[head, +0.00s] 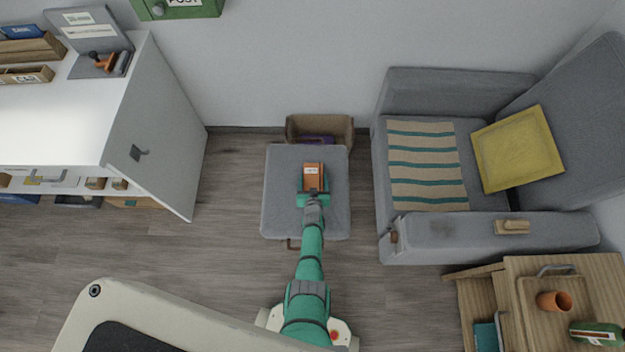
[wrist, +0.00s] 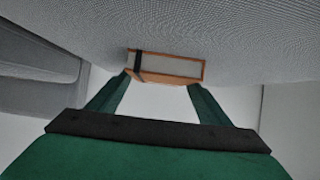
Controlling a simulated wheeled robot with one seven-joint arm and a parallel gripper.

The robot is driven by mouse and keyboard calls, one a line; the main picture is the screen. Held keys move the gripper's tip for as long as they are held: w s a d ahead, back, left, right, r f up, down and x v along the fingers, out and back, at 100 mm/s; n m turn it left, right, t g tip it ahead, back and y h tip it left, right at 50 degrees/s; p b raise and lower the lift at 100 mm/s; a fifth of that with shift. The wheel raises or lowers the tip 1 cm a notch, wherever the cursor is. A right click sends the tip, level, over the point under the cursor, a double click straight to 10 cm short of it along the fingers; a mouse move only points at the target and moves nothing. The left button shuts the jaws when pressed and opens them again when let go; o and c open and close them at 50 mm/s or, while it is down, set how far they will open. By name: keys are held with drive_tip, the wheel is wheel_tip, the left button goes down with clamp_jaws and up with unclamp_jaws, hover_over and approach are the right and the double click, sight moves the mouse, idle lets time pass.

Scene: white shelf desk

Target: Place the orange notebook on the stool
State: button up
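The orange notebook (head: 313,170) lies on the grey stool (head: 281,190), near the middle of its top. It has a white label. My gripper (head: 313,192) is right at the notebook's near end. In the wrist view, the notebook (wrist: 165,66) shows its pale page edge, orange covers and a dark band, against the stool's grey surface (wrist: 240,30).
A brown box (head: 335,127) stands behind the stool. A grey sofa (head: 440,230) with a yellow cushion (head: 518,148) is on the right. A white desk (head: 165,130) is on the left. Open wooden floor (head: 225,200) lies between desk and stool.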

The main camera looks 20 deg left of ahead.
drive_tip(key=shift+o, duration=0.9)
drive_tip(key=shift+r, duration=0.1)
drive_tip(key=v, duration=1.2)
drive_tip(key=s+d+r+t+h, duration=0.1)
drive_tip(key=s+d+r, duration=0.4)
drive_tip(key=s+r, duration=0.3)
drive_tip(key=s+d+r+t, duration=0.1)
drive_tip(key=s+d+r, duration=0.45)
drive_tip(key=s, duration=0.45)
drive_tip(key=s+d+r+m+t+h, duration=0.1)
drive_tip(key=s+r, duration=0.4)
drive_tip(key=r, duration=0.8)
drive_tip(key=s+r+m+h, duration=0.1)
drive_tip(key=s+r, duration=0.5)
drive_tip(key=r, duration=0.7)
drive_tip(key=shift+s+d+m+t+h, duration=0.15)
drive_tip(key=shift+d+m+t+h, duration=0.2)
drive_tip(key=shift+m, duration=0.35)
